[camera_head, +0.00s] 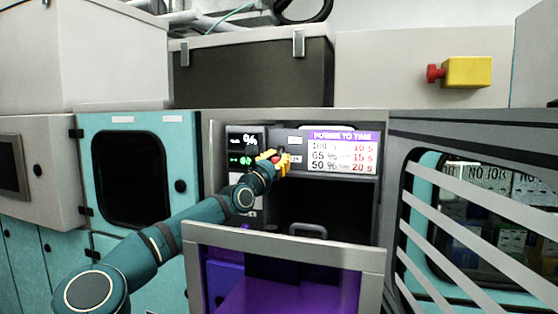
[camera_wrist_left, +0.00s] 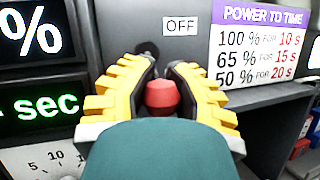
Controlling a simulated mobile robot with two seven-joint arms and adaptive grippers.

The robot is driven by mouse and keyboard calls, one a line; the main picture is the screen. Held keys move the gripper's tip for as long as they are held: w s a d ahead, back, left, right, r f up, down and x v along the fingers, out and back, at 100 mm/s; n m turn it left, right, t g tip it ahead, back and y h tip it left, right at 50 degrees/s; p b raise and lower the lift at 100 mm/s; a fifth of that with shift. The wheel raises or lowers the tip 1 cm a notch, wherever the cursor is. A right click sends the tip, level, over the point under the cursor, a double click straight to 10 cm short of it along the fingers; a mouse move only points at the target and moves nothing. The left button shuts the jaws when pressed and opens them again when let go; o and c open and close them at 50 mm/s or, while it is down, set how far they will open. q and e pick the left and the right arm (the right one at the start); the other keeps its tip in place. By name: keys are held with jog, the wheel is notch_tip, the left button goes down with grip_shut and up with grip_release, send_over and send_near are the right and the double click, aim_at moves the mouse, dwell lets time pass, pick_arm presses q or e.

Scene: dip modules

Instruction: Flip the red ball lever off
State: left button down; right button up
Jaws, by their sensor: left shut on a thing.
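The red ball lever (camera_wrist_left: 162,95) shows in the left wrist view as a red knob between the yellow fingers, below an "OFF" label (camera_wrist_left: 181,27) on the grey panel. My left gripper (camera_wrist_left: 160,88) is shut on the red ball, with a finger on each side of it. In the head view my left gripper (camera_head: 272,161) reaches the panel from the left, and only a little red of the lever (camera_head: 275,159) shows between the yellow fingers. The lever's shaft is mostly hidden. My right gripper is in neither view.
A "POWER TO TIME" sign (camera_head: 342,150) is right of the lever. A display panel (camera_head: 243,148) with green readouts is to its left. Below stands an open compartment with a grey-framed, purple-lined front (camera_head: 290,243). A red knob on a yellow box (camera_head: 466,72) is at upper right.

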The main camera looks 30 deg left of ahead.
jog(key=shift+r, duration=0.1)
pick_arm(q)
jog(key=shift+s+d+r+g+p, duration=0.1)
jog(key=shift+r+g+p, duration=0.15)
jog(key=shift+g+p, duration=0.3)
jog(key=shift+r+n+g+p, duration=0.2)
jog(key=shift+n+g+p, duration=0.1)
jog(key=shift+g+p, duration=0.3)
jog(key=g+p, duration=0.1)
jog(key=p, duration=0.2)
jog(key=r+g+p, duration=0.1)
jog(key=p, duration=0.3)
jog(key=shift+s+d+r+n+g, duration=0.1)
jog(key=shift+s+d+n+g, duration=0.05)
jog(key=shift+n+g, duration=0.25)
jog(key=shift+g+p, duration=0.25)
jog(key=shift+p, duration=0.5)
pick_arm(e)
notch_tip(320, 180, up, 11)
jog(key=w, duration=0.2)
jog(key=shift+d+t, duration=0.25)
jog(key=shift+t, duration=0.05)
pick_arm(q)
jog(key=shift+f, duration=0.25)
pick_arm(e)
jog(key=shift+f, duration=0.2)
